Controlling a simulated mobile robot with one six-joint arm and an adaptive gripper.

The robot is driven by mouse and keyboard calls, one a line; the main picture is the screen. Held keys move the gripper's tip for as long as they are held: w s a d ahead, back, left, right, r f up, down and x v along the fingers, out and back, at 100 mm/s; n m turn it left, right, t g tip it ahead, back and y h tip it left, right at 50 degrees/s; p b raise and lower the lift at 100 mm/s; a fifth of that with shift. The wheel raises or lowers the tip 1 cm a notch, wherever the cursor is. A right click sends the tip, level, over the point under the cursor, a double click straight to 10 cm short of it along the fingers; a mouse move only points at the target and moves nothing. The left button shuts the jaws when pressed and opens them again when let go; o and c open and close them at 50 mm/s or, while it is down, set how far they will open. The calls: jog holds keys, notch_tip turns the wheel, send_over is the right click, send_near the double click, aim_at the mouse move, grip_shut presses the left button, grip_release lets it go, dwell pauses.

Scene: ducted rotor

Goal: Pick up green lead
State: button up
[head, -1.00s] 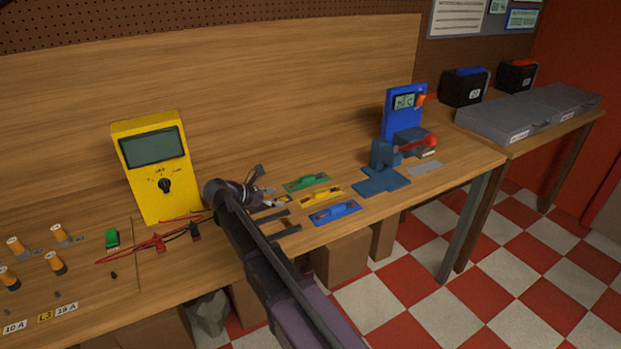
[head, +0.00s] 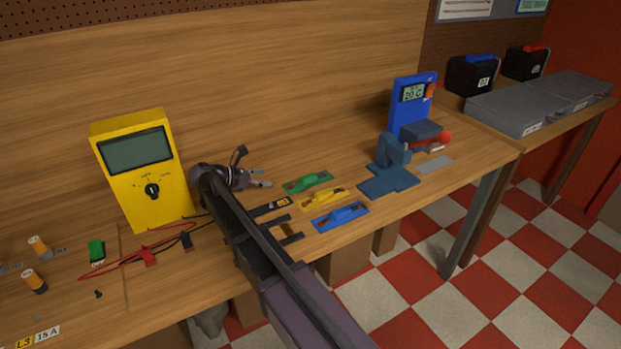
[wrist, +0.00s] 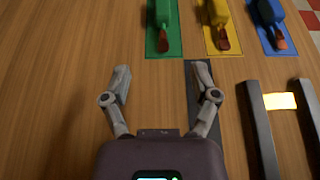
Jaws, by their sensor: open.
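The green lead (head: 308,181) lies on a green plate on the bench, just right of my gripper in the head view.
The yellow lead (head: 323,196) and the blue lead (head: 341,215) lie beside the green one on their own plates. Dark bars (wrist: 260,130) lie to the right in the wrist view. A yellow multimeter (head: 147,170) stands left and a blue clamp stand (head: 392,160) right.

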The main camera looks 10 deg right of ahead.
jog(key=shift+w+d, duration=0.1)
jog(key=shift+d, duration=0.05)
jog(key=b, duration=0.3)
send_near(301, 179)
jog(key=x, duration=0.4)
jog(key=shift+w, duration=0.1)
jog(key=shift+w+d+f, duration=0.2)
jog(key=shift+d, duration=0.3)
jog(key=shift+f+b+x, duration=0.25)
jog(key=shift+b+x, duration=0.9)
jog(key=shift+x, duration=0.8)
jog(key=shift+d+f, duration=0.15)
jog(key=shift+d, duration=0.4)
